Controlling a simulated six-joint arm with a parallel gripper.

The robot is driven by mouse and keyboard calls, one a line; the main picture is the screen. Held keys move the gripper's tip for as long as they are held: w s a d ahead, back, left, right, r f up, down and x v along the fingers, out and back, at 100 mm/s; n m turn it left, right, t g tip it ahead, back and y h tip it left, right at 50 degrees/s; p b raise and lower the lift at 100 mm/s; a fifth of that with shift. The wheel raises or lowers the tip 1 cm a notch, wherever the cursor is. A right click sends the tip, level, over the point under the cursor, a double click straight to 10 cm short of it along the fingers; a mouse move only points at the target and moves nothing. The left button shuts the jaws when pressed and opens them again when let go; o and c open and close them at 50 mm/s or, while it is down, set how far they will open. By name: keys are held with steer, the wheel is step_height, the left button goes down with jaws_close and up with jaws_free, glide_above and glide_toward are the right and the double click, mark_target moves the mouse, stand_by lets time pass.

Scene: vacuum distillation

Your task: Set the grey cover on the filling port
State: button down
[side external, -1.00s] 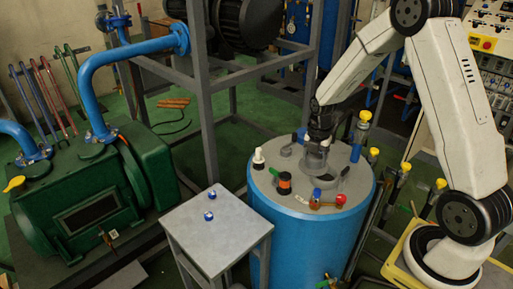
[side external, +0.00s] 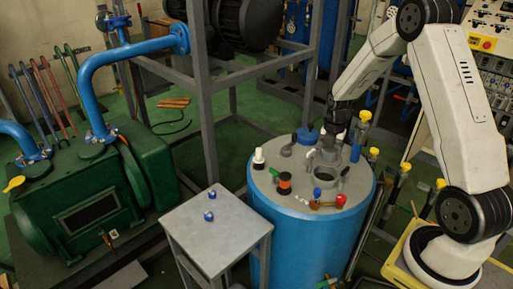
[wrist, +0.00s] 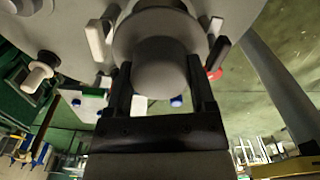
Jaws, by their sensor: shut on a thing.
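The grey cover (wrist: 160,66) is between the two black fingers of my gripper (wrist: 160,90) in the wrist view, its rounded grey part filling the gap. In the side view my gripper (side external: 337,130) is shut on it above the back part of the tank lid. The filling port (side external: 325,179) is a grey upright ring with a dark opening on the lid, in front of and below my gripper. The cover is small and partly hidden in the side view, and its exact height above the lid is unclear.
The blue tank (side external: 300,240) carries several fittings on its lid: a white-topped one (side external: 259,158), a black and orange one (side external: 284,184), and a red and blue valve (side external: 318,198). Yellow-capped valves stand at the right. A small grey table (side external: 215,232) stands left.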

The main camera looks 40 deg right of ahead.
mark_target(328, 162)
steer(key=shift+f, duration=2.45)
steer(key=shift+f, duration=0.6)
stand_by(1.2)
jaws_free()
steer(key=shift+r, duration=0.15)
stand_by(0.4)
steer(key=shift+r, duration=3.4)
steer(key=shift+a, duration=0.1)
